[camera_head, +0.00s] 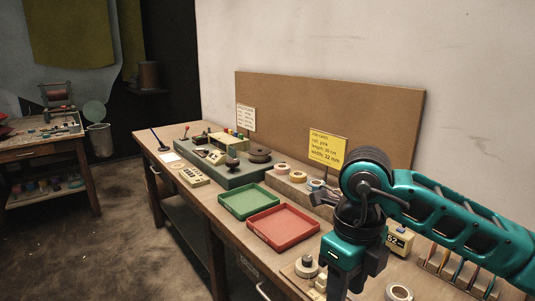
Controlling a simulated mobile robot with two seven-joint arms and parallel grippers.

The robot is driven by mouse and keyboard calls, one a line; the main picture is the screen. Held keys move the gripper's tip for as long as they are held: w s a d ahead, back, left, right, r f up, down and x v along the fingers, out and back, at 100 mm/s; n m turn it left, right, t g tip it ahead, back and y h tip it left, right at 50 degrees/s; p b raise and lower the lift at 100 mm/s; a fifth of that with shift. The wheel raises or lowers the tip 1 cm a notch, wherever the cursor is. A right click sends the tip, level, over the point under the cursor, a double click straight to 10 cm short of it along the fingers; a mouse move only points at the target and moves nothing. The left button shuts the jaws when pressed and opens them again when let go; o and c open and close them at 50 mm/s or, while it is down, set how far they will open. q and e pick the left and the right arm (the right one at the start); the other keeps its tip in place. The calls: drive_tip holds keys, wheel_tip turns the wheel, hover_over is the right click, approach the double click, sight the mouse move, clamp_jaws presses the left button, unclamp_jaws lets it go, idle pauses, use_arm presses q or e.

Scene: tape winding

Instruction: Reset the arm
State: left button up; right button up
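My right arm (450,210), teal and black, reaches in from the right, bends at a round joint and points down over the bench's near end. Its lower part runs out of the bottom edge, so its gripper is out of view. My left arm and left gripper are not in view. The wooden workbench (205,205) runs along the wall and is partly hidden behind my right arm.
A green tray (249,200) and a red tray (283,228) lie empty on the bench. Behind them are tape rolls (299,177) and a yellow job card (328,147) naming a pink roll. A grey-green machine (245,175) stands farther left. A white roll (399,292) lies near my arm.

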drive_tip(key=s+a+r+g+y, duration=0.1)
drive_tip(key=s+a+g+y, duration=0.2)
drive_tip(key=s+a+y, duration=0.35)
drive_tip(key=s+a+r+g+y, duration=0.1)
drive_tip(key=s+a+g+y, duration=0.25)
drive_tip(key=a+y, duration=0.55)
drive_tip(key=w+r+m+t+y, duration=0.3)
drive_tip(key=w+m+t+y, duration=0.2)
drive_tip(key=m+t+y, duration=0.5)
drive_tip(key=w+d+f+m+t+h, duration=0.45)
drive_tip(key=m+t+h, duration=0.25)
drive_tip(key=m+t, duration=0.55)
drive_tip(key=w+d+f+m+t+h, duration=0.1)
drive_tip(key=d+f+m+t+h, duration=0.1)
drive_tip(key=d+f+m+h, duration=0.75)
drive_tip(key=s+d+f+m+g+h, duration=0.3)
drive_tip(key=s+f+m, duration=0.1)
drive_tip(key=f, duration=0.5)
drive_tip(key=s+d+f+m+g+h, duration=0.4)
drive_tip(key=s+f, duration=0.3)
drive_tip(key=f, duration=0.2)
drive_tip(key=shift+s+m+p, duration=0.3)
drive_tip(key=shift+m+p, duration=0.05)
drive_tip(key=shift+m, duration=0.15)
